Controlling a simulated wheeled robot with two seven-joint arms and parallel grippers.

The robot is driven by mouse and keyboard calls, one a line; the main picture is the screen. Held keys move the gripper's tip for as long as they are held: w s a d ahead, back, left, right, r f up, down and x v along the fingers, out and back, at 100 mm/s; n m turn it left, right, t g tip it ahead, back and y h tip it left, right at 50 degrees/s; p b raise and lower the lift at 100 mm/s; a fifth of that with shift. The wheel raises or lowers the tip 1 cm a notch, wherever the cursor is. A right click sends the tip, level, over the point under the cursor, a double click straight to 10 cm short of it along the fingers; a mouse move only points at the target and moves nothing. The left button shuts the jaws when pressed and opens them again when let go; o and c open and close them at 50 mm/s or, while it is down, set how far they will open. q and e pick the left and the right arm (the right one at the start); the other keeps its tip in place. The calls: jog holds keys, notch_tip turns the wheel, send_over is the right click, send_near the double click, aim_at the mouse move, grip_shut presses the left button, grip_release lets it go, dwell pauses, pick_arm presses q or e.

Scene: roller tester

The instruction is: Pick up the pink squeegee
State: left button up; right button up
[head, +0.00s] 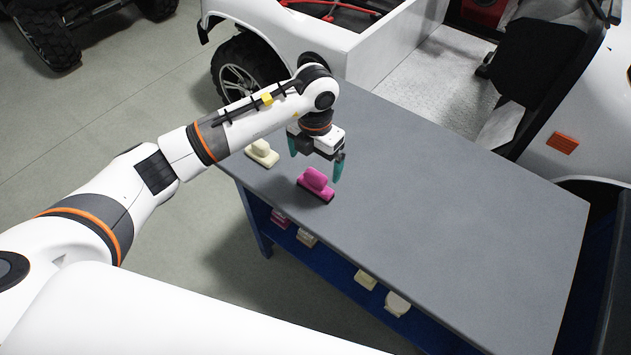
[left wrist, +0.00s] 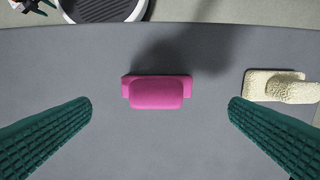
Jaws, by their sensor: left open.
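The pink squeegee (head: 317,184) lies on the grey table top near its left front edge, with its handle block facing up. It also shows in the left wrist view (left wrist: 157,92), centred between the two fingers and farther off. My left gripper (head: 316,165) is open and empty, pointing down above the table close to the squeegee. Its green fingers stand apart on either side in the left wrist view (left wrist: 160,112). It does not touch the squeegee there. My right gripper is not in view.
A cream-coloured squeegee (head: 262,153) lies on the table left of the pink one, near the edge. Several small items sit on the blue shelf (head: 335,283) below. The table's right part (head: 480,230) is clear. A white vehicle (head: 350,50) stands behind the table.

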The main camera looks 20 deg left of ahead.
aim_at(316, 183)
pick_arm(q)
jog(key=f, duration=0.4)
jog(key=f+p, duration=0.1)
jog(key=f, duration=0.3)
jog(key=shift+s+d+f, duration=0.15)
jog(key=shift+s+f, duration=0.05)
jog(key=shift+f, duration=0.05)
jog(key=c, duration=0.9)
jog(key=shift+o, duration=0.2)
jog(key=shift+r, duration=0.1)
notch_tip(316, 183, up, 10)
jog(key=shift+f+b, duration=0.1)
jog(key=shift+b, duration=0.25)
